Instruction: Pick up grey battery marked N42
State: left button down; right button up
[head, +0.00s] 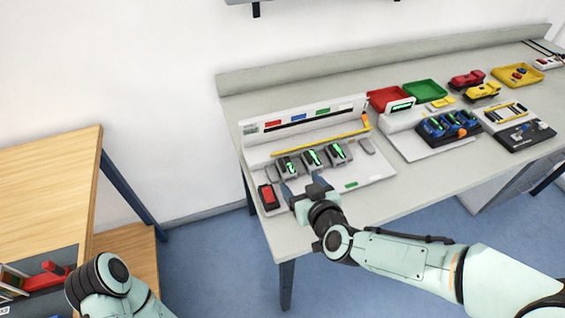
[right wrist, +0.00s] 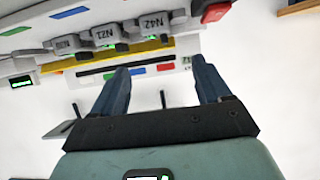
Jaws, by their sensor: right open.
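Three grey batteries with green tops sit in a row on a pale board on the workbench. The one marked N42 (right wrist: 157,24) is at the right of the row in the right wrist view, beside one marked N21 (right wrist: 104,34); the third label is hard to read. By its place nearest the red-topped box, N42 is the leftmost battery (head: 288,167) in the head view. My right gripper (head: 302,184) is open and empty, in front of the row near N42; its fingers also show in the right wrist view (right wrist: 160,70). My left gripper is out of view.
A dark box with a red top (head: 268,196) stands left of the batteries. A yellow strip (head: 320,142) lies behind them. A rack with blue batteries (head: 448,125), red tray (head: 388,98) and green tray (head: 425,90) are farther right. A wooden shelf unit (head: 45,180) stands left.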

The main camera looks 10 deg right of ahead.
jog(key=b, duration=0.2)
send_near(283, 159)
jog(key=shift+a+f, duration=0.2)
jog(key=shift+f, duration=0.2)
jog(key=x, duration=0.4)
jog(key=b+x, duration=0.1)
jog(key=x, duration=0.1)
jog(key=shift+w+d+r, duration=0.1)
jog(key=shift+d+r, duration=0.05)
jog(key=shift+r, duration=0.2)
jog(key=c, duration=1.3)
